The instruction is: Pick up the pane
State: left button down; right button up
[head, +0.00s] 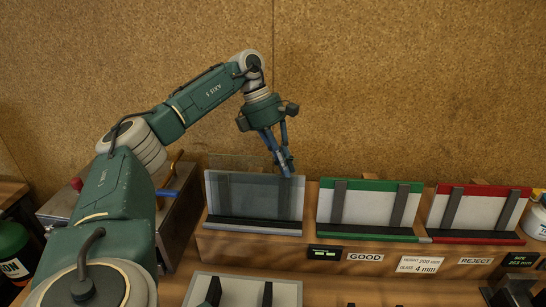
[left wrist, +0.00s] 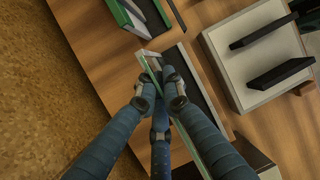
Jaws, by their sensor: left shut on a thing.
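The pane (head: 254,196) is a clear, greyish glass sheet standing tilted in the left rack, in front of its dark uprights. My left gripper (head: 286,167) reaches down from above to the pane's upper edge, right of its middle. In the left wrist view the left gripper (left wrist: 162,82) is shut on the thin greenish edge of the pane (left wrist: 152,64), with fingers on both sides. Much of the pane is hidden there by the fingers. The pane's lower edge is near the dark ledge (head: 254,222); I cannot tell whether they touch. My right gripper is not in view.
A green-edged rack (head: 370,186) marked GOOD and a red-edged rack (head: 485,190) marked REJECT stand to the right. A light grey fixture (head: 286,293) with dark posts lies in front. A metal box (head: 176,218) stands at the left, and a brown wall (head: 400,80) rises behind.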

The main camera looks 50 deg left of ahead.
pick_arm(q)
notch_tip(320, 180, up, 8)
jog(key=shift+w+b, duration=0.15)
jog(key=shift+b, duration=0.45)
notch_tip(320, 180, up, 12)
jog(key=p, duration=0.5)
